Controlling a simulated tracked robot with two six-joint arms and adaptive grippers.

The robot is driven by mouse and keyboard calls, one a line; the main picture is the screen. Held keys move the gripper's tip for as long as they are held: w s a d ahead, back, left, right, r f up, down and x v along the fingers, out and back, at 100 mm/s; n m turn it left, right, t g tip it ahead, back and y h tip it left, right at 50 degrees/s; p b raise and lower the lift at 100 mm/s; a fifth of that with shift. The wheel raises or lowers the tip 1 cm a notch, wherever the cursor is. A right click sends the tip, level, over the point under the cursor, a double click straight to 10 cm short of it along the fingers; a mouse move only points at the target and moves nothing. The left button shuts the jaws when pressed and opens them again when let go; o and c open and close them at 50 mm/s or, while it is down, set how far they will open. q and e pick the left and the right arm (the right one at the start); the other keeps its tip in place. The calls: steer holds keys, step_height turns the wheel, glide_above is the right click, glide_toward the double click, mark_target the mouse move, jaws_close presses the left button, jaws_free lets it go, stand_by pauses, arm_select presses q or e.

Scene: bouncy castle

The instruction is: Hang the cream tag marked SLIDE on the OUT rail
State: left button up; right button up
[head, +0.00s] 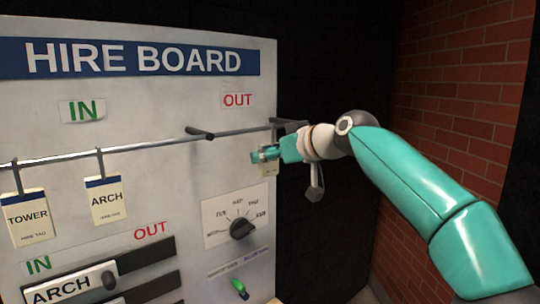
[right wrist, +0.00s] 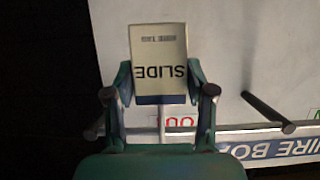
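The cream SLIDE tag (right wrist: 158,60) is between the fingers of my right gripper (right wrist: 160,82), upside down in the right wrist view. The fingers touch its two sides. In the head view the tag (head: 269,170) is mostly hidden by my right gripper (head: 266,154), just below the rail's right end. Its thin hook reaches toward the rail; I cannot tell if it is over the rail. The OUT rail (head: 240,131) is the part right of the dividing peg (head: 199,132), under the red OUT label (head: 237,100). My left gripper is out of view.
The TOWER tag (head: 28,218) and ARCH tag (head: 106,200) hang on the IN part of the rail, under the IN label (head: 82,111). A black dial (head: 242,228) and a green switch (head: 240,288) sit lower on the board. A brick wall (head: 465,90) stands at right.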

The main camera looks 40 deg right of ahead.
steer(key=o, duration=0.3)
steer(key=shift+o, duration=0.2)
steer(key=a+v, duration=0.1)
steer(key=v, duration=1)
steer(key=shift+s+d, duration=0.45)
steer(key=shift+d, duration=0.05)
